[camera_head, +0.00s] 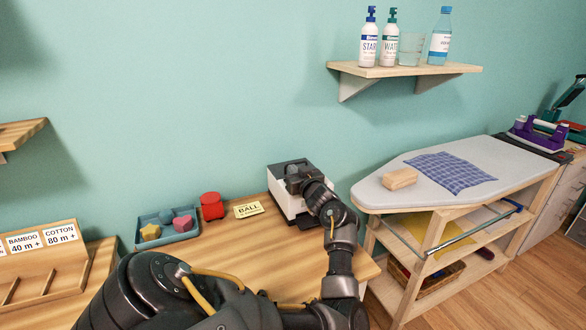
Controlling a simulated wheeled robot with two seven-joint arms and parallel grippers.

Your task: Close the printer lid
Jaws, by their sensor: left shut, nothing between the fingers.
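The printer (280,199) is a small white box with a dark top, standing on the wooden table against the wall. Its dark lid (283,167) looks roughly level on top, but my gripper and wrist cover much of it, so I cannot tell whether it is fully closed. My left gripper (293,182) is shut and empty, over the printer's top, with the wrist at its right side. Whether the fingertips touch the lid is hard to tell. My right gripper is not in view.
Left of the printer are a "BALL" card (248,209), a red container (211,206) and a blue tray (176,239) with small coloured shapes. A wall shelf (405,70) holds bottles.

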